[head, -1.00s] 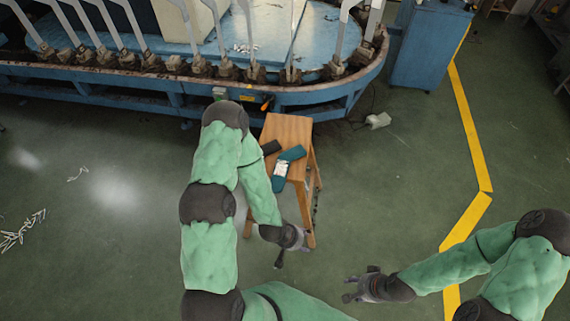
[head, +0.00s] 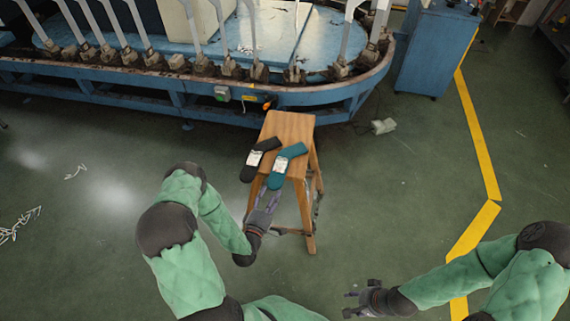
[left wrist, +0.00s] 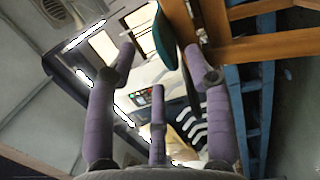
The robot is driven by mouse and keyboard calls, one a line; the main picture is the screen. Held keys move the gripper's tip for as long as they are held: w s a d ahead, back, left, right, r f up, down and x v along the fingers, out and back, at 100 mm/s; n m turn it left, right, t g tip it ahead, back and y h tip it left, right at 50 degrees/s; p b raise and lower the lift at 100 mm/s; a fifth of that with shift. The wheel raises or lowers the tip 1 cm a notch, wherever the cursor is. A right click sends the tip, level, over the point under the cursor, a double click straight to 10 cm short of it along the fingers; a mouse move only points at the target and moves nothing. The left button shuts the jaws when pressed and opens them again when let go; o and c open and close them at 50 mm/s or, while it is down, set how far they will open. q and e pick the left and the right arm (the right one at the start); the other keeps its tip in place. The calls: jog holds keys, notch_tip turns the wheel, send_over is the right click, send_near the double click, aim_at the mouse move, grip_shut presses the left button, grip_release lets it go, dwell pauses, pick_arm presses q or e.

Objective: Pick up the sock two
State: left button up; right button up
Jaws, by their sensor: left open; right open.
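A black sock (head: 256,164) with a white label and a teal sock (head: 286,166) with a pale label lie side by side on a small wooden stool (head: 290,126). Which of them is sock two I cannot tell. My left gripper (head: 264,200) is open and empty at the stool's near edge, just short of the teal sock's near end. In the left wrist view its spread purple fingers (left wrist: 160,62) point up towards the teal sock's edge (left wrist: 163,38), with a gap visible. My right gripper (head: 352,300) is open and empty, low over the floor.
A blue machine (head: 180,98) with several upright metal arms stands behind the stool. A blue cabinet (head: 432,50) is at the back right. A yellow line (head: 477,135) runs along the green floor. The floor right of the stool is mostly clear.

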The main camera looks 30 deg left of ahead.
aim_at(278, 179)
pick_arm(q)
jog(key=w, duration=0.2)
jog(key=w+b, duration=0.1)
jog(key=w, duration=0.2)
jog(key=w+a, duration=0.1)
jog(key=w, duration=0.2)
jog(key=shift+b, duration=0.3)
jog(key=c, duration=1)
